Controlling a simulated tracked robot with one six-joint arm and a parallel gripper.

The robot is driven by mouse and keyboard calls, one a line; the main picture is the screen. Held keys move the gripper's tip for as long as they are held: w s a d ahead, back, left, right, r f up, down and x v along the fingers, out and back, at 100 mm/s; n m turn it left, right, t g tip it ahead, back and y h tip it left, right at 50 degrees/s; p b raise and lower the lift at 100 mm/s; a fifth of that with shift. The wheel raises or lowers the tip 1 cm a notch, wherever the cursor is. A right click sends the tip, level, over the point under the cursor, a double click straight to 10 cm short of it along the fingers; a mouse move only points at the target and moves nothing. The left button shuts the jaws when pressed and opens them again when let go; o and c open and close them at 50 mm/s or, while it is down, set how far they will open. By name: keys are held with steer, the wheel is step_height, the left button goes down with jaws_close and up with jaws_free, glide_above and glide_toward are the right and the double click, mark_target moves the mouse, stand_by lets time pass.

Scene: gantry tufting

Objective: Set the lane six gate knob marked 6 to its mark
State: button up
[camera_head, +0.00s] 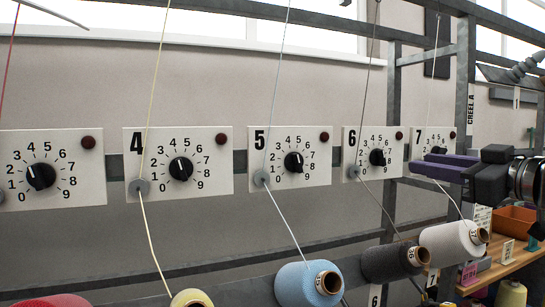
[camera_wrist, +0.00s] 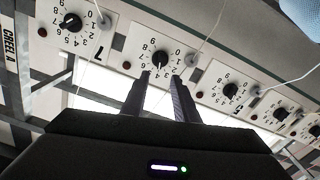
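The lane six plate (camera_head: 352,172) is white, with a 6, a dial from 0 to 9 and a black gate knob (camera_head: 377,157). The same knob (camera_wrist: 158,57) shows upside down in the wrist view. Its white pointer looks turned roughly towards the top of the dial; I cannot read the exact number or make out a separate target mark. My gripper (camera_head: 418,164) has purple fingers and overlaps plate 7 in the head view. In the wrist view my gripper (camera_wrist: 160,76) is open and empty, its fingertips at either side just below the knob. I cannot tell whether they touch it.
Plates for lane 5 (camera_head: 322,178), lane 4 (camera_head: 223,187) and lane 7 (camera_head: 446,132) flank it, each with a knob and dark red button. Yarns run through grey guides, including lane six's guide (camera_head: 353,172).

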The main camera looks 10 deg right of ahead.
mark_target(384, 157)
steer(key=w, duration=0.3)
steer(key=w+a, duration=0.1)
steer(key=w, duration=0.6)
steer(key=shift+w+a, duration=0.3)
steer(key=shift+w, duration=0.05)
steer(key=shift+c, duration=0.7)
jaws_close()
steer(key=shift+d, duration=0.15)
